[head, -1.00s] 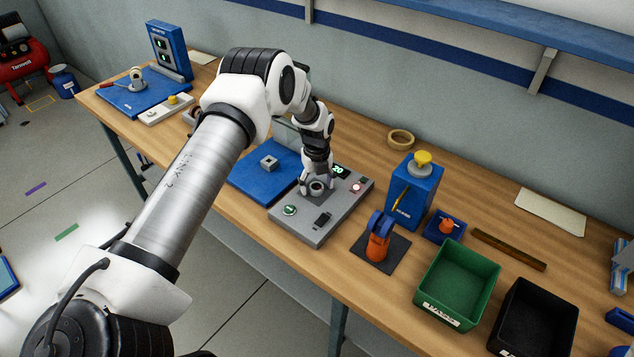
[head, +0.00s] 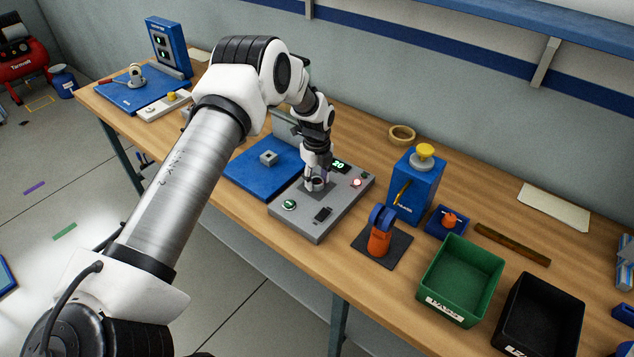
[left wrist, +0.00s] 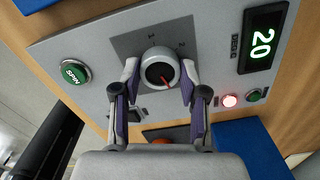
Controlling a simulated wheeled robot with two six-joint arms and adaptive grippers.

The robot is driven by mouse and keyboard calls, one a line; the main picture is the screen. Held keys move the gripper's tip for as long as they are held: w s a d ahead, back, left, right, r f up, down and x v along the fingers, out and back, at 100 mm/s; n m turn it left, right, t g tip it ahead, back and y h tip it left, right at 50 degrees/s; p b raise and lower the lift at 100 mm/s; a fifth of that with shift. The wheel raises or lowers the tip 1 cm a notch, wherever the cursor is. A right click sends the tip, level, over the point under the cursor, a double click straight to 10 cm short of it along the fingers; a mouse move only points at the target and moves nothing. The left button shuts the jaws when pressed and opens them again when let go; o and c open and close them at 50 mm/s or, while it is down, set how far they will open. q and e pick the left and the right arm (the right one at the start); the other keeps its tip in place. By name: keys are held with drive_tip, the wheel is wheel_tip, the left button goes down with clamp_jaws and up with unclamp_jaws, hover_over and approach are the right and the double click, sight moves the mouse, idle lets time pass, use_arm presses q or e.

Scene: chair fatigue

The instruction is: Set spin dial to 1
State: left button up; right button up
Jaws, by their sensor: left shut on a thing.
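The spin dial (left wrist: 158,57) is a round light-grey knob on a dark square plate of the grey control panel (head: 290,222). In the left wrist view a red pointer line shows on its dark face, slanting down and right. Small marks, one like a 2, stand on the plate above the knob. My left gripper (head: 316,180) is shut on the dial, with one purple-grey finger on each side of it. In the head view the fingers partly hide the dial. My right gripper is not in view.
The panel also has a green SPIN button (left wrist: 73,72), a lit display reading 20 (left wrist: 263,40), and a small lit red light (left wrist: 230,100). A blue plate (head: 245,170) lies left of the panel. An orange-and-blue device (head: 380,238) stands at its right.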

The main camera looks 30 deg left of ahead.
use_arm(q)
drive_tip(key=n, duration=0.1)
drive_tip(key=n+b, duration=0.1)
drive_tip(key=shift+s+f+n, duration=0.15)
drive_tip(key=shift+f+n, duration=0.2)
drive_tip(key=shift+n, duration=0.05)
drive_tip(key=n+b, duration=0.1)
drive_tip(key=n, duration=0.2)
drive_tip(key=shift+n+b, duration=0.3)
drive_tip(key=n, duration=0.3)
drive_tip(key=shift+n+b, duration=0.3)
drive_tip(key=n, duration=0.4)
drive_tip(key=shift+n, duration=0.3)
drive_tip(key=n, duration=0.4)
drive_tip(key=shift+n, duration=0.3)
drive_tip(key=n, duration=0.4)
drive_tip(key=n+p, duration=0.1)
drive_tip(key=n, duration=0.8)
drive_tip(key=shift+p, duration=0.3)
drive_tip(key=shift+n, duration=0.4)
